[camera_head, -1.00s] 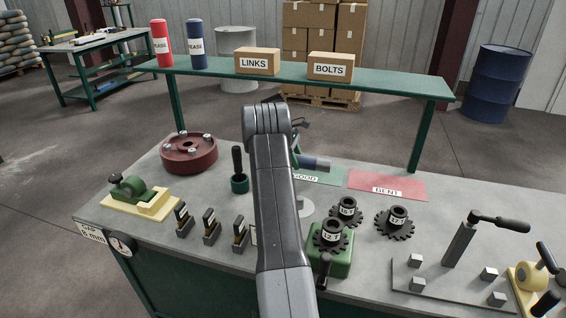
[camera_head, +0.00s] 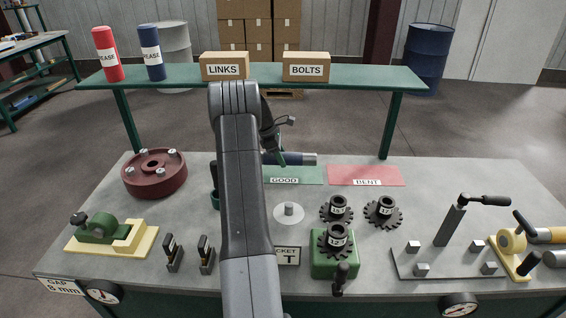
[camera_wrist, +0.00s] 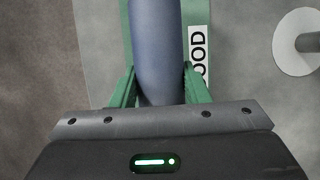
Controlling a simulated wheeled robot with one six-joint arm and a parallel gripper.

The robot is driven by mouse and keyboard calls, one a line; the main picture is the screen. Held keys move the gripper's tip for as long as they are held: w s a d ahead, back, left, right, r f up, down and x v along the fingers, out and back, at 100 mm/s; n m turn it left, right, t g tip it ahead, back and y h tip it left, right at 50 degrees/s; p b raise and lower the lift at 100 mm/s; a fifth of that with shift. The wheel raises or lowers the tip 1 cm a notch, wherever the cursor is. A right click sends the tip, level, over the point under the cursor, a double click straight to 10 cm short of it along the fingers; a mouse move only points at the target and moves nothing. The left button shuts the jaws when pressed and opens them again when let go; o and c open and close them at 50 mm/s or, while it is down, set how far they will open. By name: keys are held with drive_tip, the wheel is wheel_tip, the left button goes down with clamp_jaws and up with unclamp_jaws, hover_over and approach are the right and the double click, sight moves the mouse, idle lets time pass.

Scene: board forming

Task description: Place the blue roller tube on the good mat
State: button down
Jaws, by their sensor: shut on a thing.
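The blue roller tube (camera_wrist: 155,45) is between the green fingers of my gripper (camera_wrist: 157,88) in the wrist view, and the gripper is shut on it. In the head view the tube (camera_head: 296,158) lies level, its grey end pointing right, over the back part of the green good mat (camera_head: 305,178). I cannot tell whether the tube touches the mat. In the wrist view the mat's GOOD label (camera_wrist: 200,60) shows just right of the tube. My arm hides the tube's left part and the mat's left part in the head view.
The red bent mat (camera_head: 365,172) lies right of the good mat. A round plate with a peg (camera_head: 289,211) and several gears (camera_head: 337,208) stand in front. A dark red flanged wheel (camera_head: 154,174) is at left. A green shelf (camera_head: 350,77) with boxes spans the back.

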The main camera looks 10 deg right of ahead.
drive_tip(key=shift+d+f, duration=0.1)
drive_tip(key=shift+d, duration=0.25)
drive_tip(key=shift+f+p, duration=0.55)
drive_tip(key=shift+f, duration=1.05)
drive_tip(key=shift+f, duration=0.1)
drive_tip(key=c, duration=0.8)
unclamp_jaws()
drive_tip(key=shift+s+f, duration=0.1)
drive_tip(key=shift+r, duration=0.25)
drive_tip(key=b+v, duration=0.1)
drive_tip(key=v, duration=0.6)
drive_tip(key=shift+a+r, duration=0.15)
